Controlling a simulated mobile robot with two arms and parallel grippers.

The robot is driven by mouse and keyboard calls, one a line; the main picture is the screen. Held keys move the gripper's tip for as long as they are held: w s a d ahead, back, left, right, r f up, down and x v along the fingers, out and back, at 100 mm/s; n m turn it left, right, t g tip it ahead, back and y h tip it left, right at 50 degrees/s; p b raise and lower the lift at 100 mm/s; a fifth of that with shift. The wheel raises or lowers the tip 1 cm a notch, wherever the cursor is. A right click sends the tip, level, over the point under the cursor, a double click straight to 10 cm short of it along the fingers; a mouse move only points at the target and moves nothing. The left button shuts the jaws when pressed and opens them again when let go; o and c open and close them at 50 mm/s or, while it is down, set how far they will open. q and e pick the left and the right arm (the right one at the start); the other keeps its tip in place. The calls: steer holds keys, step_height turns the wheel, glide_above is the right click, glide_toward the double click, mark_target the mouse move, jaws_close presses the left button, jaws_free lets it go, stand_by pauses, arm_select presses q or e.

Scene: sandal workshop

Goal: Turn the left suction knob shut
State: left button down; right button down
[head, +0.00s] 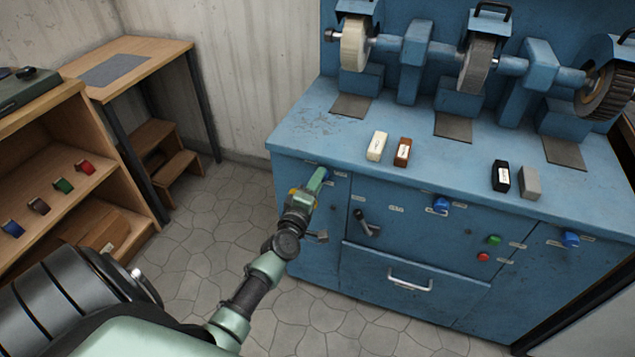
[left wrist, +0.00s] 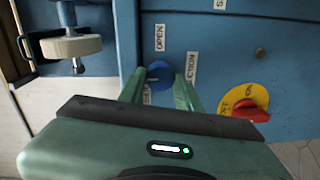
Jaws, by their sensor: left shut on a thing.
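The left suction knob (left wrist: 160,72) is a blue round knob on the front panel of the blue machine (head: 300,150), near its left end. A sliver of it shows in the head view (head: 326,174) beyond my fingers. My left gripper (head: 318,181) is shut on the knob, one green finger on each side in the left wrist view (left wrist: 160,84). An OPEN label (left wrist: 160,38) and a SUCTION label (left wrist: 192,67) stand by the knob; another label is mostly hidden by a finger. The knob's pointing direction cannot be told. My right gripper is not in view.
A red-and-yellow rotary switch (left wrist: 246,107) sits close by my left gripper. Other blue knobs (head: 441,204) (head: 571,239), a lever (head: 367,224) and a drawer handle (head: 410,281) are along the panel. Blocks lie on the top; the tiled floor in front is clear.

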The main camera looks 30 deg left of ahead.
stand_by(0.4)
arm_select(q)
steer(key=c, duration=1)
jaws_free()
steer(key=shift+s, duration=0.15)
steer(key=v, duration=0.7)
steer(key=shift+s, duration=0.3)
